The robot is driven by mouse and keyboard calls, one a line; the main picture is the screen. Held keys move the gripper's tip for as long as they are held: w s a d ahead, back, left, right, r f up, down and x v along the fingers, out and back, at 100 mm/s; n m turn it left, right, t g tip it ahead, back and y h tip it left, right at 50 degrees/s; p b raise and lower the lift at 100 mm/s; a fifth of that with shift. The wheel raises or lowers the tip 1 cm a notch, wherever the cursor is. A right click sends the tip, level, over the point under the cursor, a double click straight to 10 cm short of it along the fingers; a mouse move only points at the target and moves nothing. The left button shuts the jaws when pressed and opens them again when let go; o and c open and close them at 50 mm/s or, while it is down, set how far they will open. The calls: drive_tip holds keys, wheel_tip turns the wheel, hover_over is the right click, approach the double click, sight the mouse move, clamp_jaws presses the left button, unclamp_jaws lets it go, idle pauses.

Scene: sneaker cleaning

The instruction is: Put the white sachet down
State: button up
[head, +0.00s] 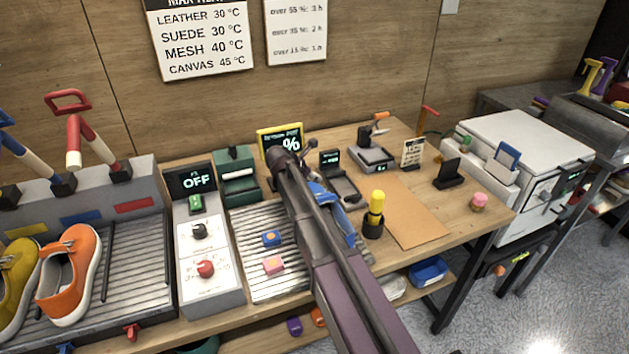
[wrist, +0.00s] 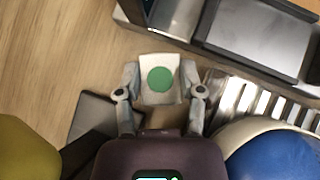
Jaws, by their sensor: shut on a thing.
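In the wrist view, my gripper (wrist: 160,76) is shut on a small white sachet (wrist: 160,88) with a round green mark. One finger is on each side of it. The sachet is in front of the wooden table top, and I cannot tell its height above the wood. In the head view, my arm reaches up over the table, and the sachet is not visible there.
A green box (head: 237,187) and a yellow-framed % display (head: 281,140) stand at the back. A brown mat (head: 413,224) is right of a yellow-handled tool (head: 376,207).

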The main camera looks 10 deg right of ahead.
drive_tip(key=shift+w+d+f, duration=0.2)
drive_tip(key=shift+d+f, duration=0.1)
drive_tip(key=shift+f, duration=0.1)
drive_tip(key=shift+f, duration=0.15)
drive_tip(key=o, duration=1)
drive_tip(key=shift+o, duration=0.2)
drive_tip(key=shift+r, duration=0.25)
drive_tip(key=shift+p+v, duration=0.7)
drive_tip(key=shift+v, duration=0.35)
drive_tip(key=shift+p+v, duration=1.85)
drive_tip(key=shift+v, duration=0.85)
drive_tip(key=shift+f, duration=0.1)
